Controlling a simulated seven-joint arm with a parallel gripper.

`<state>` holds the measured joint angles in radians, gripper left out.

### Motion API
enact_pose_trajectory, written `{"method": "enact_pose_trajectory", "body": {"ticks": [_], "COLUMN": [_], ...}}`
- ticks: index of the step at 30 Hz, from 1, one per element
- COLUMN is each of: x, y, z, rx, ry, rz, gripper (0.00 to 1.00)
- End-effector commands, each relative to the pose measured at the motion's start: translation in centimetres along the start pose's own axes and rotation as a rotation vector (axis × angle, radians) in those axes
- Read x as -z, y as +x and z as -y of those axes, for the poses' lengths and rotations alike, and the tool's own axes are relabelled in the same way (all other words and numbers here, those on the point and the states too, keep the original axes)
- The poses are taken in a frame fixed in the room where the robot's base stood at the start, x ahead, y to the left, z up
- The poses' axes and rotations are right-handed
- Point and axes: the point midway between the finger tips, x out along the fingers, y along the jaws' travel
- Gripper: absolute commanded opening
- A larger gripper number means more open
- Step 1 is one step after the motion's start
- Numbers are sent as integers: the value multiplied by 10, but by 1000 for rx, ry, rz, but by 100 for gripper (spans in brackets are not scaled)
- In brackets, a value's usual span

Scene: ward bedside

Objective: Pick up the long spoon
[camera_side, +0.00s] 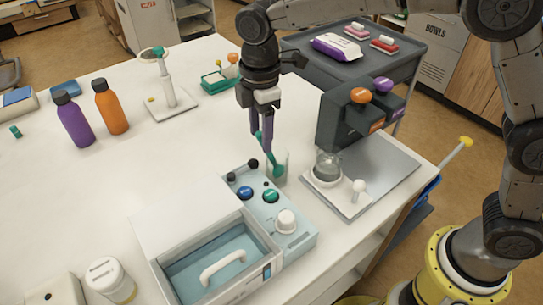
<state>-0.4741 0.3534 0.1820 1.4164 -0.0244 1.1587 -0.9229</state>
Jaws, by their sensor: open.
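A long teal spoon (276,168) stands tilted, its lower part at a small clear glass (285,178) on the white table. The spoon's upper end leans left toward my gripper (262,146). My gripper points down just above the glass, with its dark purple fingers beside the spoon's upper part. The fingers are open. They partly overlap the spoon in this view, so I cannot tell whether they touch it or whether the spoon lies between them.
A light-blue control box (300,240) with knobs stands in front of the glass, beside an open drawer box (170,275). A dark dispenser (340,120) stands close on the right. Purple (75,122) and orange (111,108) bottles stand at left; the table between is clear.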

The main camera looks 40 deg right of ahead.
Motion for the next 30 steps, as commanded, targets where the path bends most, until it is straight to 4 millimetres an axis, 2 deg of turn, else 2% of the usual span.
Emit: {"method": "enact_pose_trajectory", "body": {"ticks": [6,9,18,27,30], "x": [0,0,1,1,1], "y": [33,42,45,44,44], "z": [3,3,2,2,2], "rx": [4,3,1,1,1], "ry": [-1,0,0,0,0], "rz": [3,3,1,1,1], "gripper": [55,55,54,0,0]}}
